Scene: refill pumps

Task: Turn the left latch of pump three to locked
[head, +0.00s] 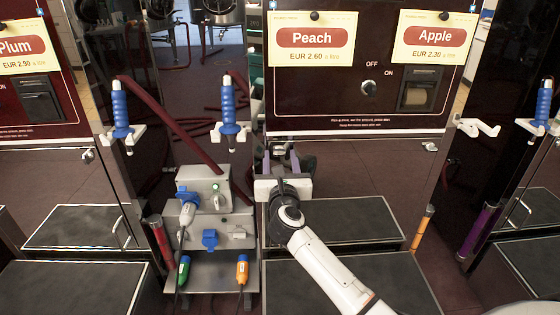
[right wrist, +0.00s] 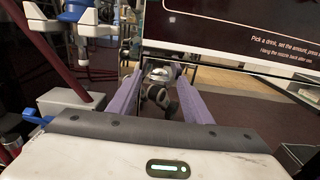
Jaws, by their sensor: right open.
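The pump with the Peach (head: 312,38) and Apple (head: 435,35) signs fills the middle and right of the head view; I see no pump number. My right gripper (head: 289,152) is in front of the left end of its lower panel. Its purple fingers (right wrist: 160,76) are open and point at the panel. A small silver part (right wrist: 158,73), possibly the left latch, shows between the fingertips in the right wrist view. I cannot tell whether the fingers touch it. In the head view my gripper largely hides that spot. A silver latch (head: 430,146) shows at the panel's right end. My left gripper is not in view.
A grey metal stand (head: 207,232) with plugs and cables is close left of my right gripper. Blue-handled nozzles (head: 228,105) hang on holders beside the pump. A dark-topped step (head: 345,220) lies below the panel. A dark red hose (head: 170,120) hangs at the left.

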